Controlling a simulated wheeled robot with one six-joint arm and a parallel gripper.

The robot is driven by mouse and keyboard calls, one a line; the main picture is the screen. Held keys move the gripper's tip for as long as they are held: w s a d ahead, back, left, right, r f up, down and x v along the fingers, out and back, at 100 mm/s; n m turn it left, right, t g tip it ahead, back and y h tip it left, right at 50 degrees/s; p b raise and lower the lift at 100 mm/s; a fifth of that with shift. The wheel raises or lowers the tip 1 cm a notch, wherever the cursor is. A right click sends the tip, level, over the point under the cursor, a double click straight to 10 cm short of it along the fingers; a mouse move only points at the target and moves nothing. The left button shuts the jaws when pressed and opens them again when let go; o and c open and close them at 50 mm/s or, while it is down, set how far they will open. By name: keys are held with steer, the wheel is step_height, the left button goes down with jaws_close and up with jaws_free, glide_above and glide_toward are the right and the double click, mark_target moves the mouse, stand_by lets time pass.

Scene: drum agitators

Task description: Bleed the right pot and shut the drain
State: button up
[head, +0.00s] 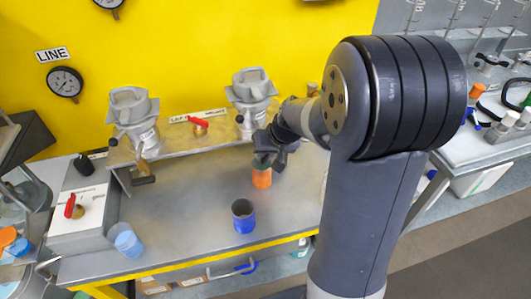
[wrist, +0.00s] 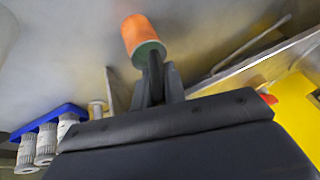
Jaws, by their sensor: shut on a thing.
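Two grey metal pots stand on the raised shelf in the head view, a left one (head: 128,108) and the right pot (head: 250,98). The right pot's drain is hidden behind my arm and gripper. My gripper (head: 272,150) is below and in front of the right pot, shut at the upper rim of an orange cup (head: 262,178). The wrist view shows the cup (wrist: 142,32) at the fingertips (wrist: 155,60), its greenish mouth towards me. Whether its base touches the bench is unclear. A red-handled valve (head: 199,126) sits on the shelf between the pots.
A blue cup (head: 243,217) stands on the open bench in front; a pale blue cup (head: 127,241) stands further left. A second red-handled valve (head: 73,207) is on a grey box at far left. The middle of the bench (head: 185,205) is clear.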

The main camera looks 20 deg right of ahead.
steer(key=shift+b, duration=0.3)
jaws_close()
steer(key=shift+f+y+b, duration=0.15)
steer(key=shift+y+b, duration=0.15)
steer(key=shift+b, duration=0.05)
steer(key=b, duration=0.1)
steer(key=y+b, duration=0.1)
steer(key=b, duration=0.1)
steer(key=shift+d+f+b, duration=0.15)
steer(key=shift+f+b, duration=0.1)
steer(key=shift+b, duration=0.05)
steer(key=m+y+b, duration=0.1)
steer(key=y+b, duration=0.3)
steer(key=b, duration=0.2)
steer(key=shift+t, duration=0.3)
steer(key=y+b, duration=0.2)
steer(key=m+y+b, duration=0.1)
steer(key=y+b, duration=0.1)
steer(key=b, duration=0.1)
steer(key=shift+m+t+y, duration=0.3)
steer(key=m+t+y+b, duration=0.1)
steer(key=y+b, duration=0.2)
steer(key=shift+r+y, duration=0.15)
steer(key=shift+y, duration=0.25)
steer(key=shift+t, duration=0.3)
steer(key=o, duration=0.7)
jaws_free()
steer(key=shift+c, duration=0.2)
